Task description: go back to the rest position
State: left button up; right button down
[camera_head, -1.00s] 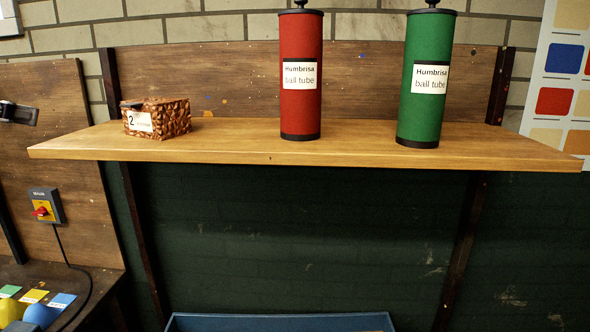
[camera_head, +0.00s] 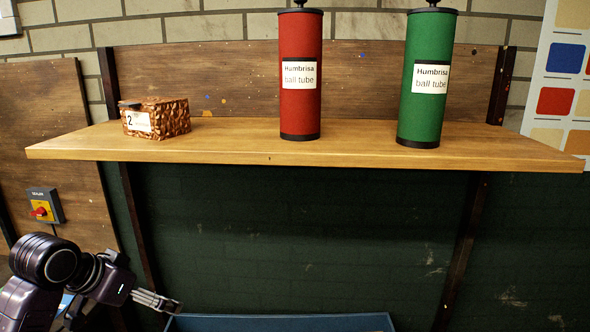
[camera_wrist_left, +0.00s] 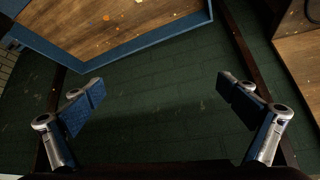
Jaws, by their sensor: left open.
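My left gripper (camera_head: 162,302) shows at the lower left of the head view, with its arm coming in from the left. It is below the shelf and close to the left end of a blue rim. In the left wrist view its two fingers (camera_wrist_left: 160,92) are spread wide apart with nothing between them. My right gripper is in neither view.
A wooden shelf (camera_head: 240,145) holds a brown patterned box (camera_head: 172,120), a red ball tube (camera_head: 300,85) and a green ball tube (camera_head: 426,85). A blue-rimmed container (camera_head: 280,323) is at the bottom edge. A red-knobbed switch (camera_head: 42,208) is on the left panel.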

pick_arm(q)
jog(key=s+d+f+g, duration=0.1)
jog(key=s+d+f, duration=0.2)
jog(key=s+f, duration=0.45)
jog(key=s+d+f+g, duration=0.1)
jog(key=s+d+f, duration=0.35)
jog(key=f, duration=0.55)
jog(key=s+d+f+n+g+y, duration=0.1)
jog(key=s+f, duration=0.3)
jog(key=s, duration=0.6)
jog(key=s+d+f+n+g+y, duration=0.1)
jog(key=s+d+f, duration=0.15)
jog(key=s, duration=0.75)
notch_tip(320, 180, down, 29)
jog(key=s+b, duration=0.2)
jog(key=s+a+f+g+b, duration=0.1)
jog(key=s+a+f, duration=0.1)
jog(key=s+f, duration=0.6)
jog(key=s+a+f+g, duration=0.1)
jog(key=s+f, duration=0.8)
jog(key=f, duration=0.1)
jog(key=shift+a+b, duration=0.4)
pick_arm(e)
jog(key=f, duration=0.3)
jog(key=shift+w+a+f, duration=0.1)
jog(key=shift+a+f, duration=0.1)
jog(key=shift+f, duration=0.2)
